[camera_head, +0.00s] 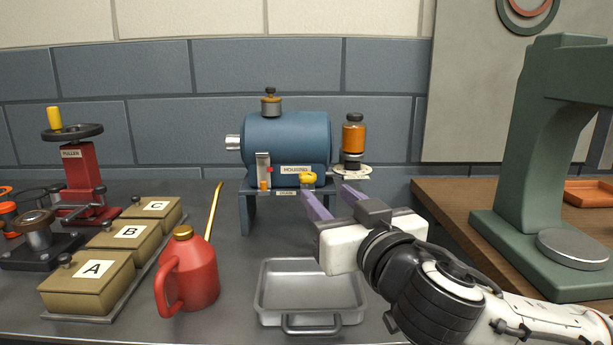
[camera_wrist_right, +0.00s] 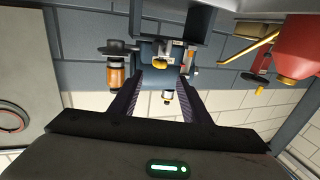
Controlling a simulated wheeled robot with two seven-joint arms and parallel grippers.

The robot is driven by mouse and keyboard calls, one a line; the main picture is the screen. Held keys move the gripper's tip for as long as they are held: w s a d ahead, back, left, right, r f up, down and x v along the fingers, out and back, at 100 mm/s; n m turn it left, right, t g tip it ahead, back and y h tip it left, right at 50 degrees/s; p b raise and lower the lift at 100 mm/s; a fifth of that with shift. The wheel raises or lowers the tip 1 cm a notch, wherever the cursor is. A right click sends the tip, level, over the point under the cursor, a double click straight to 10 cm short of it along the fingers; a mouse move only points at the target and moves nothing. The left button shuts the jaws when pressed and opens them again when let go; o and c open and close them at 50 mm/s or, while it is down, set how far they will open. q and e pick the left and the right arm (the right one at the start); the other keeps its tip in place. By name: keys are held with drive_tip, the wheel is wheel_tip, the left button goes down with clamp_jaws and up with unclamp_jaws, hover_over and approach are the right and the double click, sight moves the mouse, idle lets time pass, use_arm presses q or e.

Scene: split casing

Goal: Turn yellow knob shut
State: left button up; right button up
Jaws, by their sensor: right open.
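In the right wrist view, which looks upside down, the yellow knob (camera_wrist_right: 159,62) lies between the lines of the two fingers. My right gripper (camera_head: 328,197) is open and empty, its purple fingers pointing at the casing, in front of and slightly below right of the knob. It appears apart from the knob; the exact gap is hard to tell. The right wrist view also shows the open fingers (camera_wrist_right: 161,80). My left gripper is not in view.
An amber oiler cup (camera_head: 353,135) stands right of the casing. A grey tray (camera_head: 310,318) lies below my right gripper. A red oil can (camera_head: 188,275) and lidded boxes (camera_head: 90,285) are at left. A green press (camera_head: 530,160) stands at right.

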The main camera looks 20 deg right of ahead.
sight(310, 179)
drive_tip(key=w, duration=0.8)
drive_tip(key=shift+w+a, duration=0.1)
drive_tip(key=shift+w, duration=0.25)
drive_tip(key=shift+c, duration=0.3)
drive_tip(key=c, duration=1)
